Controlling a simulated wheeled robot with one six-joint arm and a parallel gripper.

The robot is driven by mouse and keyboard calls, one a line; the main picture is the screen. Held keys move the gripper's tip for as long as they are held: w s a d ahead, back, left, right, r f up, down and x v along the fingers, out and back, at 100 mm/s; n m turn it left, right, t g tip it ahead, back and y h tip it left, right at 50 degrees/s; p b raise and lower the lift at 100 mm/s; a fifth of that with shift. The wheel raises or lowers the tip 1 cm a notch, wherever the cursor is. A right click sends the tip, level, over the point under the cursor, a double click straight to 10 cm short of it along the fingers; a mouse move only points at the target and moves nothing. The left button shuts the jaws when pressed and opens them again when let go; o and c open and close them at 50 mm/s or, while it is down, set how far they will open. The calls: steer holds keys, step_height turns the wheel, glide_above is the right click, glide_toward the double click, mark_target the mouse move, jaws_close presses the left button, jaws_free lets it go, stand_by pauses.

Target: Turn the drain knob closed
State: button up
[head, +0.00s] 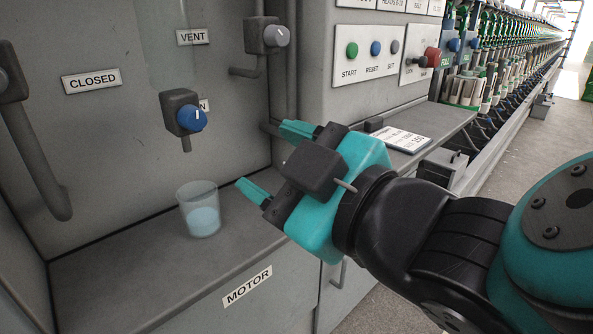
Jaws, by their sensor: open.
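A blue knob (192,118) on a dark valve block sticks out from the grey panel, left of centre; I take it for the drain knob. A white pointer line on it stands roughly upright. A label just behind it is mostly hidden, so I cannot read it. A CLOSED label (91,80) is on the panel to its left. My gripper (268,160) is open and empty, to the right of the knob and a little lower, with its teal fingers pointing left towards the panel. It appears apart from the knob.
A clear cup (199,209) with pale blue liquid stands on the ledge (130,270) below the blue knob. A grey knob (276,36) is by the VENT label (193,37). A control panel (369,52) with buttons and a shelf (445,125) lie to the right.

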steer(key=shift+s, duration=0.1)
stand_by(0.3)
steer(key=m+p, duration=0.7)
steer(key=p, duration=0.8)
glide_toward(197, 120)
steer(key=shift+t+h, duration=0.3)
steer(key=x, duration=0.7)
steer(key=shift+a+r, duration=0.3)
steer(key=shift+a, duration=0.15)
steer(key=shift+w+a+f+p, duration=0.25)
steer(key=shift+w+a+p, duration=0.25)
steer(key=shift+p, duration=0.25)
steer(key=c, duration=0.9)
